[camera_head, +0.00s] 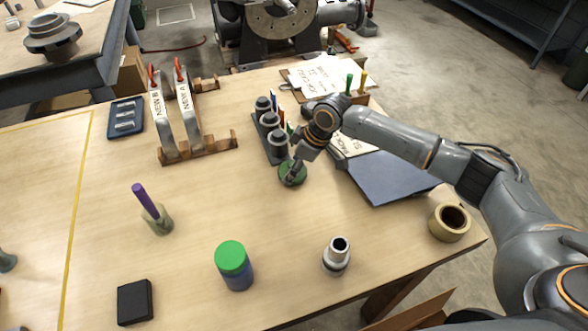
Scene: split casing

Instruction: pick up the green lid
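A dark green round lid-like disc (299,166) lies on the table in the middle of the view. My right gripper (292,178) reaches down over it, and its fingers hide part of the disc. I cannot tell whether the fingers touch it or are closed on it. A blue jar (238,278) stands upright nearer the front, with a bright green top (231,256) on it. My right gripper is well apart from this jar. I cannot make out my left gripper in the view.
A rack of grey cylindrical parts (270,124) stands just behind the disc. A dark blue folder (390,177) lies to the right, a tape roll (449,222) near the right edge. A metal sleeve (337,255) stands in front.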

